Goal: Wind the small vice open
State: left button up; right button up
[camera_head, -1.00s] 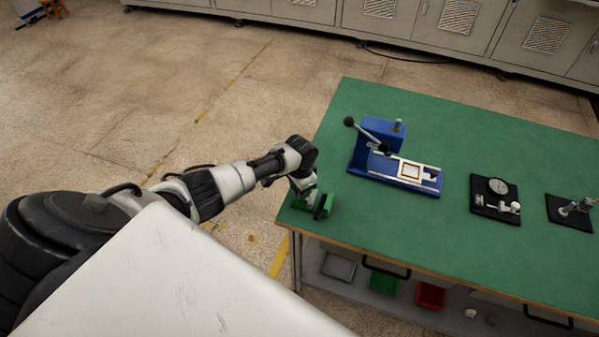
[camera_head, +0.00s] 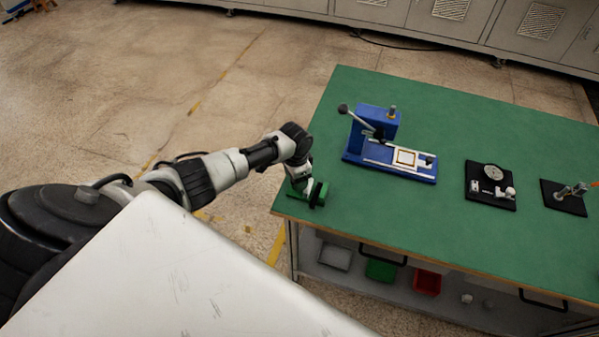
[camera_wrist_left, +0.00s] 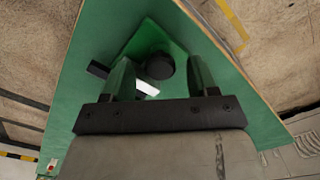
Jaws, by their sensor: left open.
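The small green vice (camera_head: 319,192) sits at the near left corner of the green table, partly hidden by my left arm. In the left wrist view its green body (camera_wrist_left: 150,38) lies ahead of the fingers. A black round part (camera_wrist_left: 160,66) and a pale bar (camera_wrist_left: 147,87) show between the fingers. My left gripper (camera_wrist_left: 161,70) is open, with one finger on each side of these parts. I cannot tell whether the fingers touch them. In the head view the left gripper (camera_head: 303,184) is just over the vice. My right gripper is not in view.
On the table (camera_head: 400,230) stand a blue lever press (camera_head: 378,127), a black plate with a dial gauge (camera_head: 490,186) and another black fixture (camera_head: 567,197). Bins (camera_head: 380,270) sit on the shelf below. The table's left edge is close to the vice.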

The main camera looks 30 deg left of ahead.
pick_arm(q)
jog(key=m+b, duration=0.3)
jog(key=m, duration=0.1)
jog(key=m+b, duration=0.2)
jog(key=m, duration=0.3)
jog(key=m+b, duration=0.3)
jog(key=m, duration=0.2)
jog(key=shift+f+b, duration=0.3)
jog(key=shift+f, duration=0.05)
notch_tip(320, 180, up, 11)
jog(key=s+d+f+n+h, duration=0.1)
jog(key=s+d+f, duration=0.25)
jog(key=d, duration=0.25)
jog(key=s+d+f+n+t+h, duration=0.1)
jog(key=s+d+f+n, duration=0.15)
jog(key=s+d, duration=0.2)
jog(key=s+d+f+n, duration=0.1)
jog(key=s+d+f, duration=0.25)
jog(key=d, duration=0.35)
jog(key=s+a+f+n+b, duration=0.1)
jog(key=a+f+n, duration=0.1)
jog(key=f, duration=0.6)
jog(key=s+a+f+n+t+b, duration=0.1)
jog(key=a+f+n, duration=0.1)
jog(key=f, duration=0.6)
jog(key=s+a+f+n+b, duration=0.2)
jog(key=f+n, duration=0.2)
jog(key=f, duration=0.3)
jog(key=shift+f+t+y, duration=0.3)
jog(key=shift+f+t, duration=0.1)
